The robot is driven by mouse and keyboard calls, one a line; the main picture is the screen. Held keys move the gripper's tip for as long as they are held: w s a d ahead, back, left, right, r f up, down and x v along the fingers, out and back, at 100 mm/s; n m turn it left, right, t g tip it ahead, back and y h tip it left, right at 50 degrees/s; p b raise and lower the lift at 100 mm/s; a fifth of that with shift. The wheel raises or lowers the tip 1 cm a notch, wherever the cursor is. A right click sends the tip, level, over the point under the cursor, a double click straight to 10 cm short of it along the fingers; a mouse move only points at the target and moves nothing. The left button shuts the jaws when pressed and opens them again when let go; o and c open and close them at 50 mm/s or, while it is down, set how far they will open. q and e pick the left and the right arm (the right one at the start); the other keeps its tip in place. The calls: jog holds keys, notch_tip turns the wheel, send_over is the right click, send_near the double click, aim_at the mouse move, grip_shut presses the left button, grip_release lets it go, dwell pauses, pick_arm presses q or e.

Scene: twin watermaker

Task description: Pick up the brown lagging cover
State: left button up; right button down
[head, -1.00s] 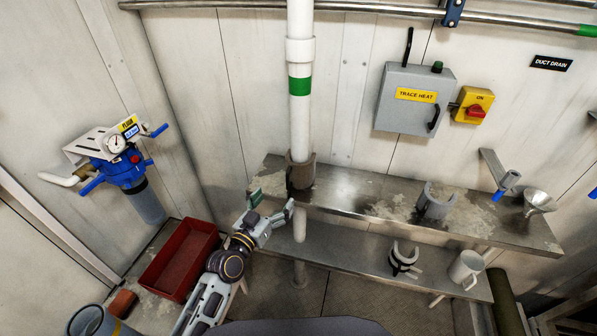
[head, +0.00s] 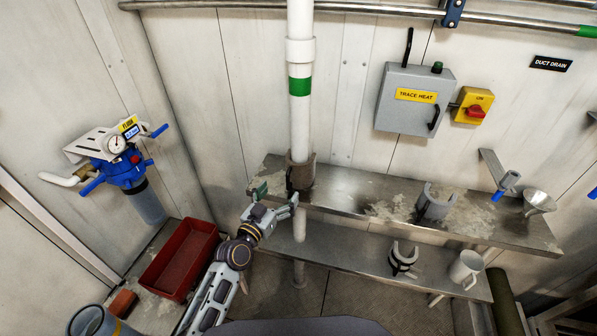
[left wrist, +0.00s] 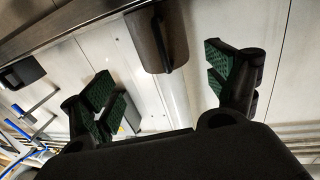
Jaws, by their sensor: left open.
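The brown lagging cover (head: 301,174) is wrapped around the lower part of the white vertical pipe (head: 300,118), where the pipe meets the upper steel shelf. In the left wrist view, the cover (left wrist: 149,40) shows at the top, beyond the fingers and between their lines. My left gripper (head: 276,194) is in front of the cover and a little to its left in the head view. Its green-padded fingers are spread wide with nothing between them, and there is a gap to the cover. My right gripper does not show.
The upper shelf (head: 365,196) carries a grey half-shell (head: 437,203) and a funnel (head: 538,202). The lower shelf holds a clamp-like ring (head: 404,257) and a mug (head: 466,268).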

aim_at(293, 171)
pick_arm(q)
jog(key=shift+x, duration=2.75)
jog(key=shift+w, duration=0.1)
jog(key=shift+w+d+r+p, duration=0.15)
jog(key=shift+w+d+r, duration=0.05)
jog(key=shift+w, duration=0.3)
jog(key=shift+w+d+r+p, duration=0.15)
jog(key=shift+w+r+p, duration=0.05)
jog(key=shift+w, duration=0.3)
jog(key=shift+w+d+r+p, duration=0.15)
jog(key=shift+w+d+r, duration=0.05)
jog(key=shift+w, duration=0.3)
jog(key=shift+x, duration=0.9)
jog(key=shift+f, duration=0.15)
jog(key=shift+c, duration=0.5)
jog(key=c, duration=1)
